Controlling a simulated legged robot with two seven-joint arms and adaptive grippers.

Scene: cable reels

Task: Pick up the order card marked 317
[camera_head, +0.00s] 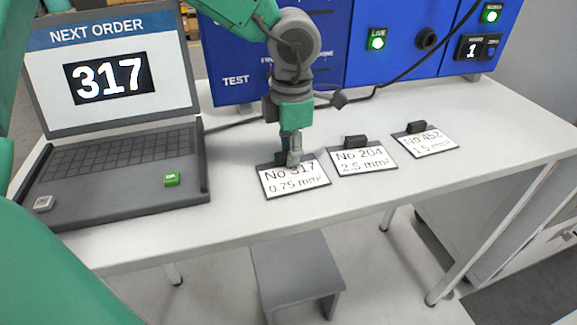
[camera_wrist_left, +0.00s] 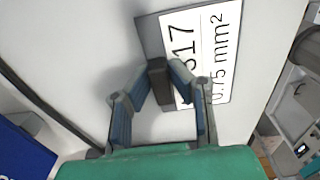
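The order card marked 317 (camera_head: 296,180) lies flat on the white table, white with a dark backing and a dark block handle at its back edge. It also shows in the left wrist view (camera_wrist_left: 203,50). My left gripper (camera_head: 291,160) reaches down from above at the card's handle and hides part of it. In the left wrist view, its fingers (camera_wrist_left: 160,82) are on both sides of the dark handle and appear to touch it. No lift off the table shows. My right gripper is not in view.
Card 204 (camera_head: 363,161) lies close to the right, with card 452 (camera_head: 427,146) beyond it. A laptop (camera_head: 115,165) showing 317 stands at the left. A blue test panel (camera_head: 400,45) and a black cable (camera_head: 390,85) are behind. The table front is clear.

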